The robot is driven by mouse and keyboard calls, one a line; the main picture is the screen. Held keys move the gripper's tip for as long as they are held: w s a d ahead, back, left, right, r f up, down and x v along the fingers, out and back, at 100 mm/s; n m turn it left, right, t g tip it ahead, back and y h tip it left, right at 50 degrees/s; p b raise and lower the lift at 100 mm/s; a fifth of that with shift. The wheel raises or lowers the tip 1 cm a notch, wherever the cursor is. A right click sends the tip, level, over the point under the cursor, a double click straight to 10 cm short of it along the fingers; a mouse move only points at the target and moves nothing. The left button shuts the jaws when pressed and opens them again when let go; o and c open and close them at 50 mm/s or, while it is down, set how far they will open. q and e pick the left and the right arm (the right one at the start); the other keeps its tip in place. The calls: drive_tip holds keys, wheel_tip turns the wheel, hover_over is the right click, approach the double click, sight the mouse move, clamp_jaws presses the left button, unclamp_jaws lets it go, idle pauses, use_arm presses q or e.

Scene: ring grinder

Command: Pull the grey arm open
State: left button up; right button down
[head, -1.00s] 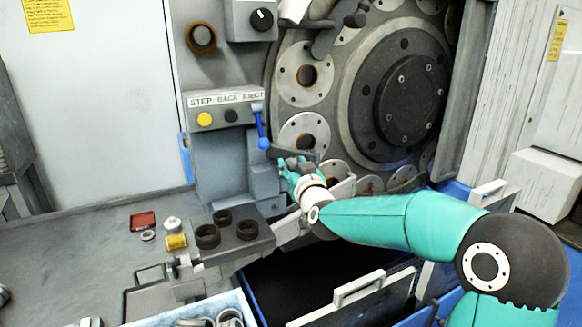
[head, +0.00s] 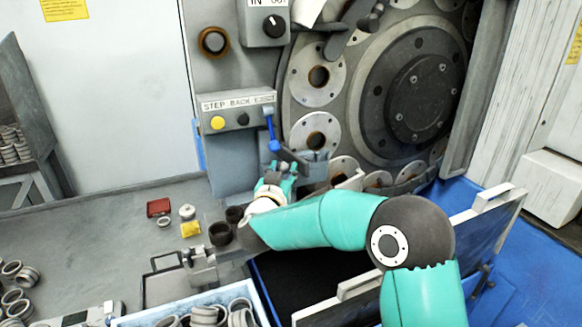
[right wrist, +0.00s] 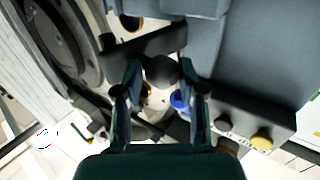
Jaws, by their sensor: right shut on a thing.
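The grey arm (head: 289,157) is a short dark bar in front of the wheel's lower left, just below the blue-handled lever (head: 271,130). In the right wrist view it is a dark bar (right wrist: 140,47) with a rounded end between the fingers. My right gripper (head: 277,170) is at the arm, its fingers closed in on that rounded end; it also shows in the right wrist view (right wrist: 162,85). The gripper hides part of the arm in the head view. My left gripper is not in view.
A control box (head: 238,108) with yellow and black buttons is left of the lever. The large wheel (head: 380,90) with round plates stands behind.

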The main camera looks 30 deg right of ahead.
drive_tip(key=shift+w+a+r, duration=0.15)
drive_tip(key=shift+r, duration=0.1)
drive_tip(key=c, duration=0.8)
unclamp_jaws()
drive_tip(key=shift+c, duration=0.2)
drive_tip(key=shift+o, duration=0.3)
drive_tip(key=shift+w+f, duration=0.15)
drive_tip(key=shift+f, duration=0.05)
drive_tip(key=v, duration=1.2)
